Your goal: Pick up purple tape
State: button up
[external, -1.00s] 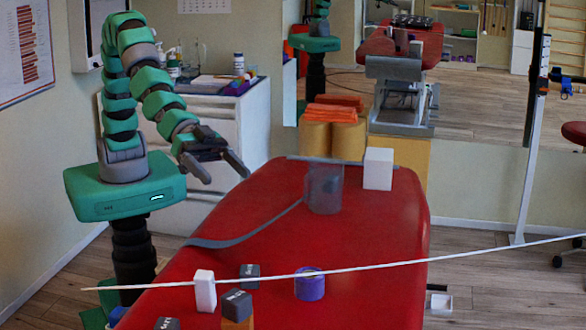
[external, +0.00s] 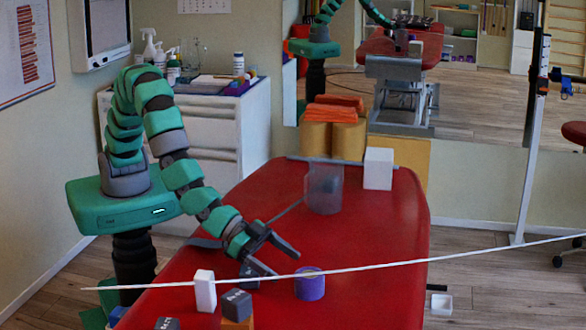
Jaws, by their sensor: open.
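The purple tape (external: 310,288) is a short roll standing on the red treatment table (external: 375,235), right of the dark cubes, with the white cord passing across it in the picture. My gripper (external: 287,264) is open and empty. Its fingers point right and toward the camera, just up and left of the tape in the picture. I cannot tell how high it is above the table. The fingers look apart from the tape.
Left of the tape are dark cubes (external: 237,304) and a white upright block (external: 205,291). A translucent cup (external: 324,188) and a white box (external: 378,168) stand at the far end. A white cord (external: 450,256) crosses the view. The table's right side is clear.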

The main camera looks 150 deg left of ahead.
aim_at(297, 271)
jog(key=shift+x, duration=0.85)
jog(key=shift+b+x, duration=0.9)
jog(key=shift+x, duration=1.55)
jog(key=shift+a+r, duration=0.15)
jog(key=shift+a, duration=0.05)
jog(key=c, duration=1.1)
